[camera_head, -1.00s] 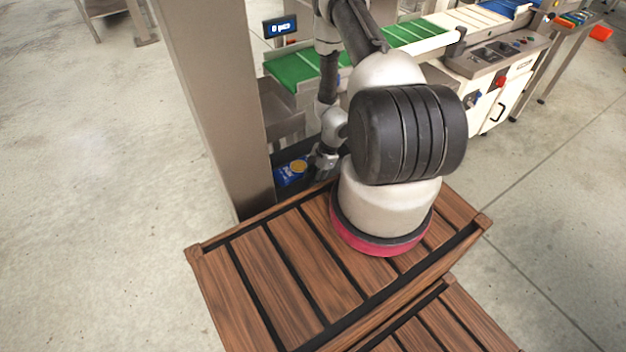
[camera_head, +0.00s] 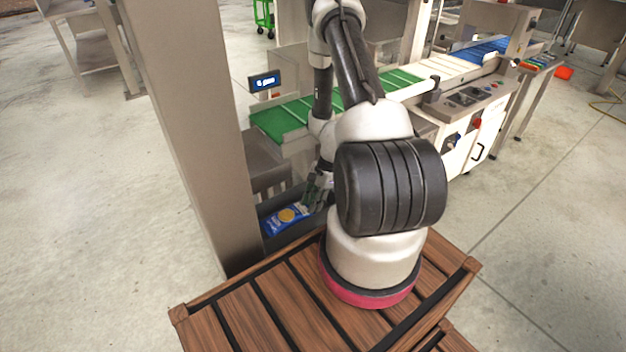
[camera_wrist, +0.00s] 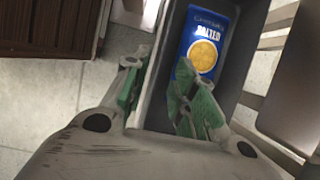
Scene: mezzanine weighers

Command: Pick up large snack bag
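The large snack bag (camera_head: 288,216) is blue with a yellow round picture. It lies in a dark grey tray (camera_head: 300,229) beside the steel column. In the wrist view the bag (camera_wrist: 207,28) shows "SALTED" lettering and lies at the upper middle inside the tray (camera_wrist: 241,52). My gripper (camera_wrist: 160,96) is open and empty, its green-padded fingers spread apart. The right finger is in front of the bag's near end and hides part of it; the left finger is beside the tray's left wall. In the head view my gripper (camera_head: 318,190) is just right of the bag, partly hidden by my arm.
A steel column (camera_head: 190,120) rises left of the tray. A conveyor with a green belt (camera_head: 285,118) and a small display (camera_head: 265,82) stand behind it. A white machine cabinet (camera_head: 468,135) is at right. Open floor (camera_head: 90,220) lies at left.

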